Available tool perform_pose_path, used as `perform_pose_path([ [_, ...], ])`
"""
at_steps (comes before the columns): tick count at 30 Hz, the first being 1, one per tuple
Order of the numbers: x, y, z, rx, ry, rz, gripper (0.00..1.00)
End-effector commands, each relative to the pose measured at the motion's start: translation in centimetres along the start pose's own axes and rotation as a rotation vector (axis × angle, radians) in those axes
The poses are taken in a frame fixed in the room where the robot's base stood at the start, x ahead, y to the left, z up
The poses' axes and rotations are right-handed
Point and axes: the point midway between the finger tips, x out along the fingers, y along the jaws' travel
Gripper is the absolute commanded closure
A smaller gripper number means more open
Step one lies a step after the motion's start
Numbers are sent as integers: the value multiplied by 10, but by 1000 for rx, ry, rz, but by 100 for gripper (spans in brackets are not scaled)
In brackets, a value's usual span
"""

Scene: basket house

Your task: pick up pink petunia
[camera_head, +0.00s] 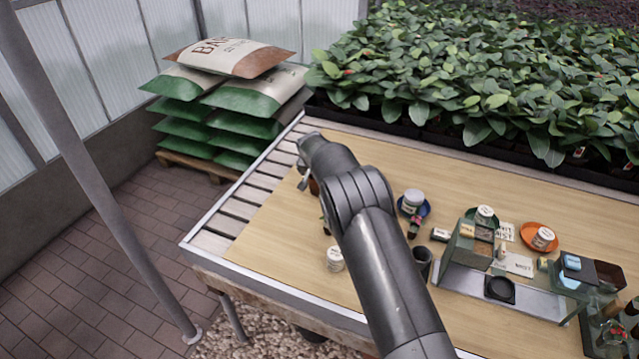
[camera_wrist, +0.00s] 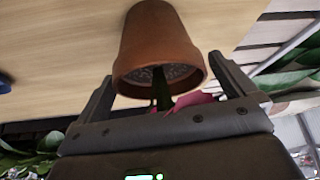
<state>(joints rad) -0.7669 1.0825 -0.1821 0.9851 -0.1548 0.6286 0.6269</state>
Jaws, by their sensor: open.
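The pink petunia shows in the wrist view as a terracotta pot (camera_wrist: 160,40) with a dark green stem and pink petals (camera_wrist: 192,99) at its open end. The pot's rim faces my gripper. My gripper (camera_wrist: 162,70) is open, with one finger on each side of the plant near the rim. I cannot tell whether either finger touches the pot. In the head view my gripper (camera_head: 303,178) is over the left part of the wooden tabletop (camera_head: 275,220). A small brown bit of the pot (camera_head: 314,187) shows there; my arm hides the rest.
A white-lidded jar (camera_head: 335,259) stands near the front edge. Leafy plants (camera_head: 480,75) line the back. Stacked sacks (camera_head: 225,105) stand beyond the table's left end.

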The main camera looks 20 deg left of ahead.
Motion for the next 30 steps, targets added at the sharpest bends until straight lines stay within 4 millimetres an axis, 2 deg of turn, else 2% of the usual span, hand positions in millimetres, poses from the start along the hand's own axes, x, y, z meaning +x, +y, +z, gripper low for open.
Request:
perform_pose_path([
  [7,1,0,0,0,0,-1,0],
  [24,1,0,0,0,0,0,46],
  [30,0,0,-1,1,1,-1,46],
])
